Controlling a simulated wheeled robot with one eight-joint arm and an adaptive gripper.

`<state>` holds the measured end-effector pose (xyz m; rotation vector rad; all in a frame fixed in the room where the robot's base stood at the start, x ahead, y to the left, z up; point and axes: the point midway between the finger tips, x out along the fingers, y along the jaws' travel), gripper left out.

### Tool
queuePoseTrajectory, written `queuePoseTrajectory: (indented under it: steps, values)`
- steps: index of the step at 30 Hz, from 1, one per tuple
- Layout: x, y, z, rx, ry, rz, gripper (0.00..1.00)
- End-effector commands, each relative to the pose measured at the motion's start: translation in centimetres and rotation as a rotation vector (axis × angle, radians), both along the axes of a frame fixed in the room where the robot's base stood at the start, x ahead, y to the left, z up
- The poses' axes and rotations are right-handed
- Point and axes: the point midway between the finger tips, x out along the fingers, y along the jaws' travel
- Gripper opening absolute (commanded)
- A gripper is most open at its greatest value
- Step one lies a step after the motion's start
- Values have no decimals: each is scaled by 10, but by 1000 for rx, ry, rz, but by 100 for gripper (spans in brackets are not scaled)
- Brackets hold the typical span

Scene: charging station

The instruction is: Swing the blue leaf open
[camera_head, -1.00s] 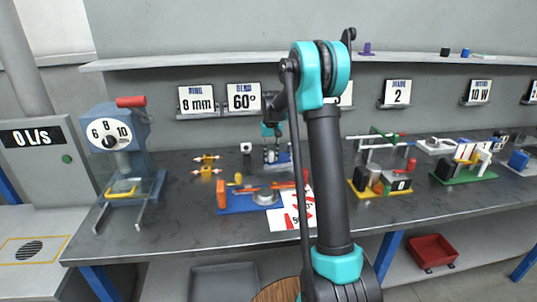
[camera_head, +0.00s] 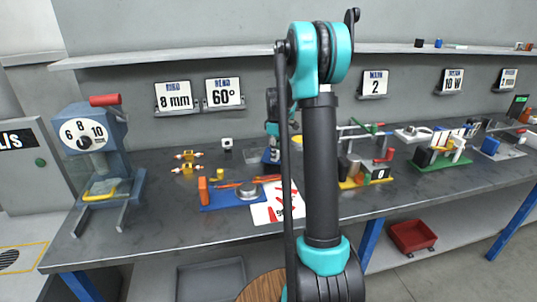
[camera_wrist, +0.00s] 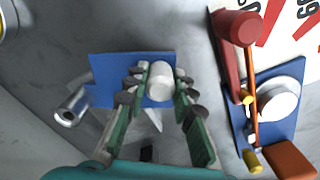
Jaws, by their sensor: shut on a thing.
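In the wrist view a flat blue plate, which looks like the blue leaf (camera_wrist: 112,70), lies below my gripper (camera_wrist: 161,84). A white round knob (camera_wrist: 160,78) stands at the plate's right part. The green fingers of my gripper are on both sides of this knob, shut on it. A short metal cylinder (camera_wrist: 71,108) lies at the plate's lower left. How the leaf is hinged cannot be seen. In the head view a bit of blue (camera_head: 270,156) shows below my gripper, and my arm hides most of that spot.
In the wrist view a blue fixture (camera_wrist: 293,135) with a red-orange lever (camera_wrist: 236,70) lies close on the right. It also shows in the head view (camera_head: 232,203). A blue press (camera_head: 95,145) stands at the left bench end. Other fixtures (camera_head: 445,155) stand right of my arm.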

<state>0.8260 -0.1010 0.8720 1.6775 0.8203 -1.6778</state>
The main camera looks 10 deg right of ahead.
Motion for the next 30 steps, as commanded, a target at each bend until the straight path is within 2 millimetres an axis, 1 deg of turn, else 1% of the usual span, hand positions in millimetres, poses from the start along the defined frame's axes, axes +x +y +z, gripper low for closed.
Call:
queuePoseTrajectory:
  steps: [1, 6, 12, 18, 30]
  values:
    - [0, -5, 0, 0, 0, 32, 0]
    - [0, -18, 0, 0, 0, 139, 0]
    - [0, -27, 0, 0, 0, 221, 0]
    - [1, -31, 0, 0, 0, 256, 0]
    - [1, -31, 0, 0, 0, 263, 0]
